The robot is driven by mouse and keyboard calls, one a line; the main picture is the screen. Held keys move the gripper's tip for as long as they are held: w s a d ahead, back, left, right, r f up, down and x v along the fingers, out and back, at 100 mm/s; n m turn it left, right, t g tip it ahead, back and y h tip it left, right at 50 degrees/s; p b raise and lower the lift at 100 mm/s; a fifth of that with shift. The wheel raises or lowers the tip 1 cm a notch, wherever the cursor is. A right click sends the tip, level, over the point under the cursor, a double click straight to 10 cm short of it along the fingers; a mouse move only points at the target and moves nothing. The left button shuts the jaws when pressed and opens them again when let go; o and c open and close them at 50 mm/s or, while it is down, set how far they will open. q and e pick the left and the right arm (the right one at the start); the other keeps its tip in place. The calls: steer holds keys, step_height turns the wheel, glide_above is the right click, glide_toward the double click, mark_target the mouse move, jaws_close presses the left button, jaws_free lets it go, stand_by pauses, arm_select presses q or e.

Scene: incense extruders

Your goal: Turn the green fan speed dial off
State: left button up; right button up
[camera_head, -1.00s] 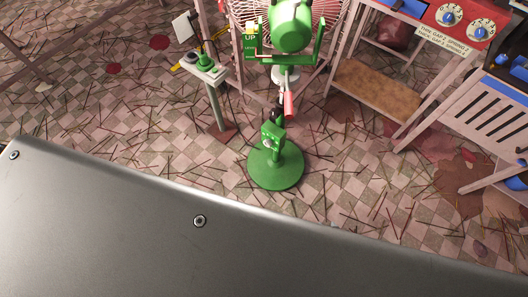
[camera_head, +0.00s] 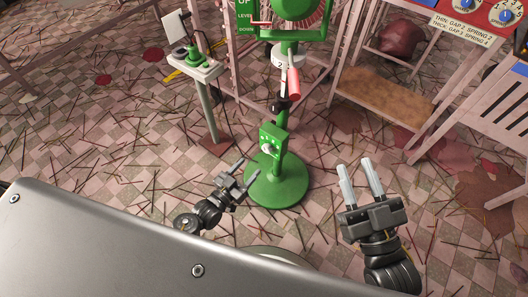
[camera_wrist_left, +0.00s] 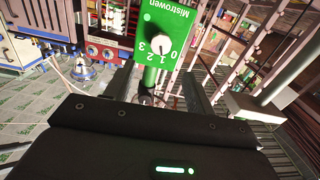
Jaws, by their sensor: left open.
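The green fan stands upright on a round green base (camera_head: 290,188). A green control box (camera_head: 276,137) on its post carries a pale round dial (camera_head: 266,148). In the left wrist view, the box (camera_wrist_left: 180,22) looks upside down, and the dial (camera_wrist_left: 160,44) sits beside the marks 0, 1, 2 and 3. I cannot tell which mark it points at. My left gripper (camera_head: 247,171) is open and empty, low and left of the post, apart from the dial. Its fingers (camera_wrist_left: 158,75) point towards the box. My right gripper (camera_head: 356,166) is open and empty, right of the base.
A small stand with a green switch (camera_head: 190,52) is to the left of the fan. Sticks litter the checkered floor (camera_head: 120,150).

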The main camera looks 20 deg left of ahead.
mark_target(265, 149)
arm_select(q)
steer(key=b+x, duration=0.2)
steer(key=x, duration=0.6)
steer(key=shift+w+d+f, duration=0.1)
steer(key=shift+w+d, duration=0.05)
steer(key=shift+w, duration=0.2)
steer(key=shift+w+d, duration=0.25)
steer(key=shift+w, duration=0.35)
arm_select(e)
steer(key=shift+s+d+r+m+t, duration=0.1)
steer(key=shift+d+r+m+t, duration=0.1)
steer(key=shift+d+r+t, duration=0.7)
steer(key=shift+s+d+r+m+t, duration=0.15)
steer(key=shift+d+r+t, duration=0.25)
steer(key=shift+r+t, duration=0.55)
arm_select(q)
steer(key=shift+c, duration=0.4)
arm_select(e)
steer(key=shift+w+f+t, duration=0.1)
steer(key=shift+f+t, duration=0.15)
